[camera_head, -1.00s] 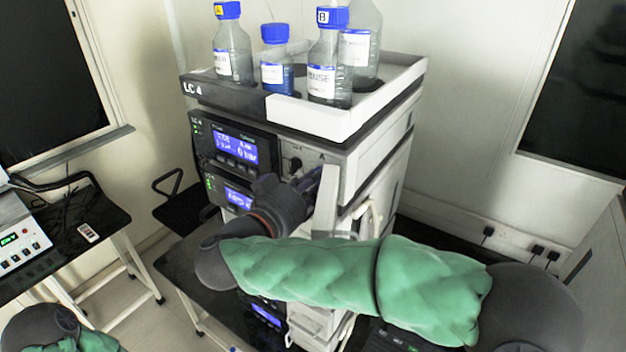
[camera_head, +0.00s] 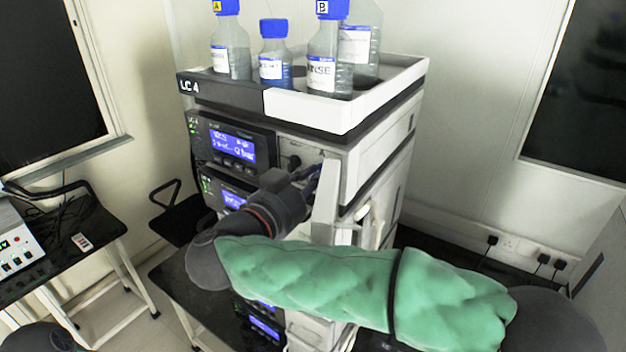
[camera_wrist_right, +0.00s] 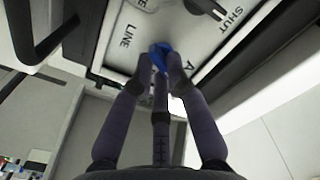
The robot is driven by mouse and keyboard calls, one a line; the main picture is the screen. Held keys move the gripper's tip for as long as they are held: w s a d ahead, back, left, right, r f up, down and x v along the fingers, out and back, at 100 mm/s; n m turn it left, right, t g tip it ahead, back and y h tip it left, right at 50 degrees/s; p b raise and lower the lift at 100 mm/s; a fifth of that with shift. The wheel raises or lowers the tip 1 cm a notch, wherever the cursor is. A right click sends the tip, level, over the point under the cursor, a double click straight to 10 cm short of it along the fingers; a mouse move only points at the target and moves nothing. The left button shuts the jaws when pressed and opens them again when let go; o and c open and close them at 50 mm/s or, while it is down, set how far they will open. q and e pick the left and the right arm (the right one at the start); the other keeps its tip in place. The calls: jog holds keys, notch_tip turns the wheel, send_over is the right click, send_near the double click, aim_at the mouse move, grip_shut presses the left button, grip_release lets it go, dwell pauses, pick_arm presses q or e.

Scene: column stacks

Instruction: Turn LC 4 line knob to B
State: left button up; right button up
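The LC 4 unit (camera_head: 221,95) stands in the middle of the head view. My right gripper (camera_head: 314,180) is at its front panel, partly hidden by my wrist. In the right wrist view, my right gripper (camera_wrist_right: 158,62) has its dark fingertips on either side of a small blue knob (camera_wrist_right: 158,49). Whether they press on it cannot be told. The knob sits on a pale panel between the printed words LINE and A; the B mark is not visible. A black knob (camera_wrist_right: 207,6) is farther up beside SHUT. It also shows in the head view (camera_head: 291,162). My left gripper is out of view.
Bottles with blue caps, including the one marked B (camera_head: 329,50), stand in the white-rimmed tray (camera_head: 325,114) on top. A dark side table (camera_head: 80,243) with an instrument is at the left. The panel's protruding white edge (camera_head: 327,200) is close beside my right gripper.

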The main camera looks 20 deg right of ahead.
jog(key=o, duration=0.4)
jog(key=shift+w+a, duration=0.1)
jog(key=shift+v, duration=4.05)
